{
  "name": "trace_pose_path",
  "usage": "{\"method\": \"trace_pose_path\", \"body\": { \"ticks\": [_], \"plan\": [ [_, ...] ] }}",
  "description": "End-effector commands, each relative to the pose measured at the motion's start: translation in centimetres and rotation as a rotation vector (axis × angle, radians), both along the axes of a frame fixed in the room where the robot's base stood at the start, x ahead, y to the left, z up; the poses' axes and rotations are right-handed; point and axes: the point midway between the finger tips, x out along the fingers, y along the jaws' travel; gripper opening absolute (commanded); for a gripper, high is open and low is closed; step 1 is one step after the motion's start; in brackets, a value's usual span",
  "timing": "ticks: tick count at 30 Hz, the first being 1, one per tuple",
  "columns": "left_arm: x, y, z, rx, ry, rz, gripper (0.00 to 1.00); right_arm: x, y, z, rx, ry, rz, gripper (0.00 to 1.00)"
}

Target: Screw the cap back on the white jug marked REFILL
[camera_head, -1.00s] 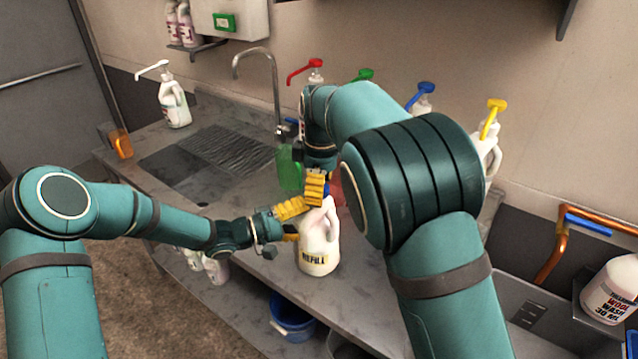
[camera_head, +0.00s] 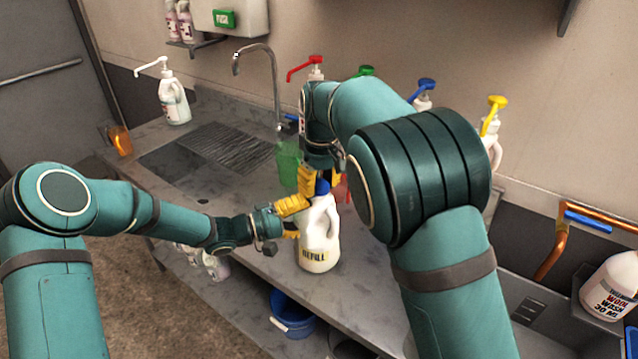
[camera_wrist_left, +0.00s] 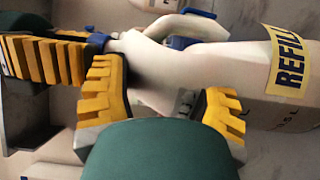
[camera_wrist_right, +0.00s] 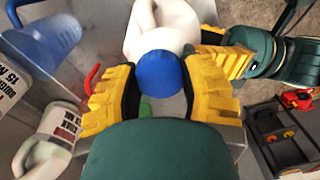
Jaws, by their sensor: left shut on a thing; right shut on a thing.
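The white jug marked REFILL (camera_head: 318,240) stands upright on the grey counter. Its blue cap (camera_head: 322,187) sits at the top of the neck; whether it is fully seated cannot be told. My left gripper (camera_head: 293,219) is shut on the jug's upper part from the left, with fingers on both sides in the left wrist view (camera_wrist_left: 165,98). My right gripper (camera_head: 307,183) comes from above and is shut on the cap, which shows between its yellow fingers in the right wrist view (camera_wrist_right: 159,73). My right arm hides part of the counter behind the jug.
A green translucent container (camera_head: 288,165) stands close behind the jug, near the tap (camera_head: 275,85). Pump bottles with red (camera_head: 304,66), blue (camera_head: 421,90) and yellow (camera_head: 493,112) tops line the wall. A blue bucket (camera_head: 291,316) is below the counter.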

Motion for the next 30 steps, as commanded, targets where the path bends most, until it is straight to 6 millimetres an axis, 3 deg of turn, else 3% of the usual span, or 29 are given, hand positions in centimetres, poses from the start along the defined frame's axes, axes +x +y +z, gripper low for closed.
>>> {"method": "trace_pose_path", "body": {
  "ticks": [15, 20, 21, 23, 24, 30],
  "plan": [
    [0.09, 0.11, -0.32, 0.004, 0.008, 0.006, 0.0, -0.21, 0.12, -0.15, -0.009, 0.03, -0.913, 0.0],
    [0.11, 0.11, -0.31, 0.004, 0.008, 0.006, 0.0, -0.22, 0.1, -0.16, -0.009, 0.031, -0.949, 0.0],
    [0.12, 0.12, -0.31, 0.004, 0.008, 0.006, 0.0, -0.22, 0.1, -0.16, -0.009, 0.031, -0.949, 0.48],
    [0.12, 0.12, -0.31, 0.004, 0.008, 0.006, 0.0, -0.21, 0.1, -0.16, -0.009, 0.031, -0.948, 0.69],
    [0.11, 0.11, -0.3, 0.005, 0.007, 0.006, 0.0, -0.19, 0.09, -0.16, -0.008, 0.03, -0.948, 0.75],
    [0.05, 0.09, -0.3, 0.005, 0.006, 0.004, 0.0, -0.12, 0.03, -0.13, -0.008, 0.028, -0.949, 0.75]
  ]
}}
